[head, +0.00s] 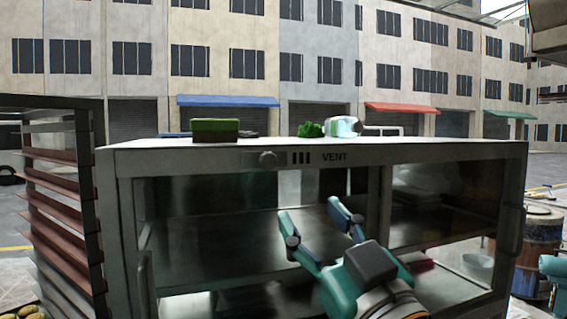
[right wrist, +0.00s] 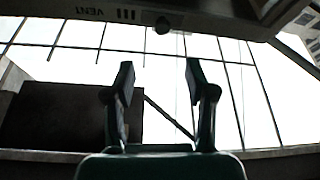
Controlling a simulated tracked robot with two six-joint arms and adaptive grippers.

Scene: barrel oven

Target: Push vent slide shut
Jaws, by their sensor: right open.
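The vent slide (head: 266,158) is a small plate with a round knob on the front top rail of the grey metal cabinet. Several dark vent slots (head: 300,158) show uncovered just to its right, beside the word VENT. In the right wrist view the knob (right wrist: 162,25) and slots (right wrist: 125,15) show upside down at the top. My right gripper (head: 309,208) is open and empty, below the rail and in front of the cabinet, with fingers pointing up. In the right wrist view its fingertips (right wrist: 159,68) are below the knob and apart from it.
The cabinet (head: 450,155) has glass-like fronts and inner shelves. On its top are a green sponge-like block (head: 215,130), green leaves (head: 310,129) and a clear container (head: 343,126). A tray rack (head: 55,190) stands left and a barrel (head: 540,240) right.

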